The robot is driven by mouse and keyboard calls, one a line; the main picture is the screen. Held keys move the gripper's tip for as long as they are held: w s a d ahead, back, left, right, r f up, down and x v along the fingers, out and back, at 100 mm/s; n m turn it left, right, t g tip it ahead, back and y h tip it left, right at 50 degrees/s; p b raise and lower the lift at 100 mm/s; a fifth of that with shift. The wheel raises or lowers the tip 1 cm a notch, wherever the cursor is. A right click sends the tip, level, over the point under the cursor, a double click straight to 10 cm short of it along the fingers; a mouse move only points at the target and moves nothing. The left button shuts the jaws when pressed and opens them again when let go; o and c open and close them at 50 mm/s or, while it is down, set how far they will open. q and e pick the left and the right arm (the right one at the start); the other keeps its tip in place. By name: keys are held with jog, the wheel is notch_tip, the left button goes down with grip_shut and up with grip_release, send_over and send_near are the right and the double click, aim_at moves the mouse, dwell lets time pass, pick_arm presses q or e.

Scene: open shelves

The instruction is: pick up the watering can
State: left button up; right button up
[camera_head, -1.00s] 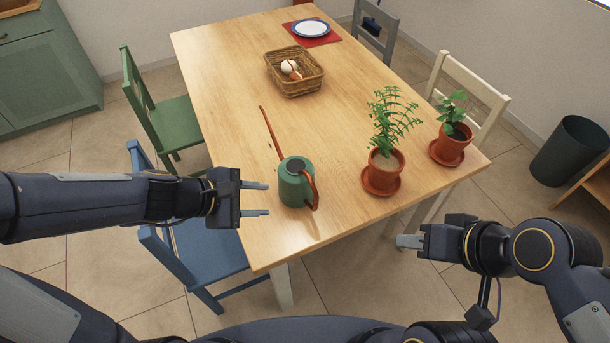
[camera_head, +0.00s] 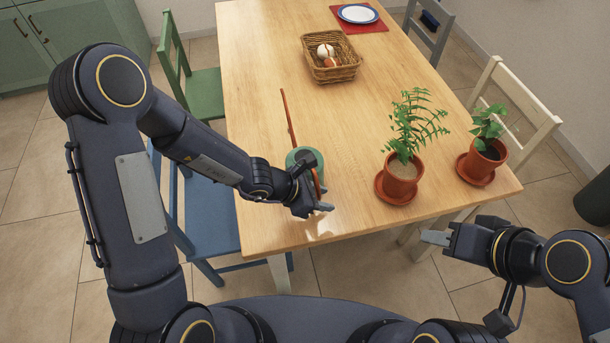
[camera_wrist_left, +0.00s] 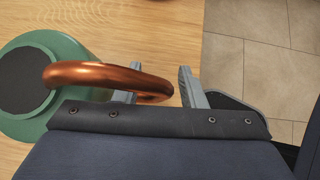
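The green watering can (camera_head: 303,154) stands on the table near its front left part. Its long copper spout points to the back, and its copper handle (camera_wrist_left: 105,74) faces the front. My left gripper (camera_head: 322,201) is at the handle side of the can and hides part of it in the head view. In the left wrist view, the fingers of my left gripper (camera_wrist_left: 160,88) are apart. The handle's outer curve reaches between them, with a gap to the right finger. My right gripper (camera_head: 433,238) is off the table's front right edge, away from the can; its finger gap is unclear.
Two potted plants (camera_head: 402,180) (camera_head: 480,163) on saucers stand right of the can. A wicker basket (camera_head: 331,72) and a plate (camera_head: 357,13) on a red mat are further back. The wooden table (camera_head: 268,60) is bare between them. A blue chair (camera_head: 207,215) is at the left.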

pick_arm(q)
jog(key=shift+d+f, duration=0.15)
grip_shut()
dwell(1.3)
